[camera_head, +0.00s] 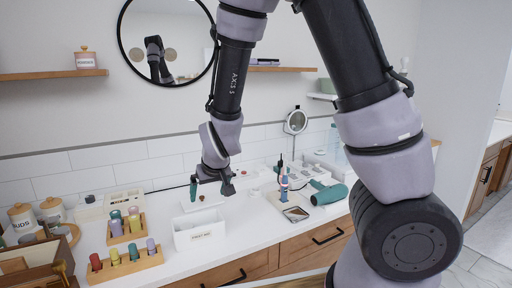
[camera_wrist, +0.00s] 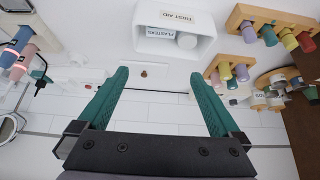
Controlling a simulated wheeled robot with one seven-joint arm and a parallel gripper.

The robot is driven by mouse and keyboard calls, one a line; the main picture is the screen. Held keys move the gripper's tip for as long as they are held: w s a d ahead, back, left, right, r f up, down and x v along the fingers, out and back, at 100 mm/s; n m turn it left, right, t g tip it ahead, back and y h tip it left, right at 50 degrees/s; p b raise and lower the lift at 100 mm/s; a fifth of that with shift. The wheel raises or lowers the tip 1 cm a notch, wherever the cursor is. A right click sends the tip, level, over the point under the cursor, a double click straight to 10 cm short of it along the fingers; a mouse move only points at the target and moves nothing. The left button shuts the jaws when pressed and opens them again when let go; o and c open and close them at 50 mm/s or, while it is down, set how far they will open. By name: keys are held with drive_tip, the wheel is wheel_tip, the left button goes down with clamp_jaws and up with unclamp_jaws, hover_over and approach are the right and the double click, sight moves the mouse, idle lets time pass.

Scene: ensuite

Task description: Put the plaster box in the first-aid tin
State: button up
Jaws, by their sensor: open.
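The first-aid tin (camera_head: 200,238) is a white open box labelled "FIRST AID" on the white counter, below my gripper in the head view. In the wrist view the tin (camera_wrist: 146,14) is at the top. The plaster box (camera_wrist: 161,33), white with a blue "PLASTERS" label, shows inside the tin, beside a white round item (camera_wrist: 187,41). The head view does not clearly show the tin's contents. My gripper (camera_head: 211,190) is open above the counter behind the tin.
Wooden racks of coloured bottles (camera_head: 126,262) stand left of the tin. A teal hair dryer (camera_head: 329,193), a dark flat item (camera_head: 296,213) and a round mirror (camera_head: 295,121) are to the right. A strip of counter right of the tin is clear.

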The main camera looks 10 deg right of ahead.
drive_tip(key=s+d+r+m+y, duration=0.1)
drive_tip(key=s+d+r+m, duration=0.2)
drive_tip(key=d+r, duration=0.7)
drive_tip(key=s+d+r+m+y, duration=0.1)
drive_tip(key=s+d+r+m, duration=0.15)
drive_tip(key=d+r, duration=0.7)
drive_tip(key=s+d+r+m+h, duration=0.1)
drive_tip(key=s+d+r+m, duration=0.1)
drive_tip(key=s+r, duration=0.5)
drive_tip(key=shift+s+d+t+h, duration=0.4)
drive_tip(key=shift+s+d, duration=0.05)
drive_tip(key=shift+d, duration=0.35)
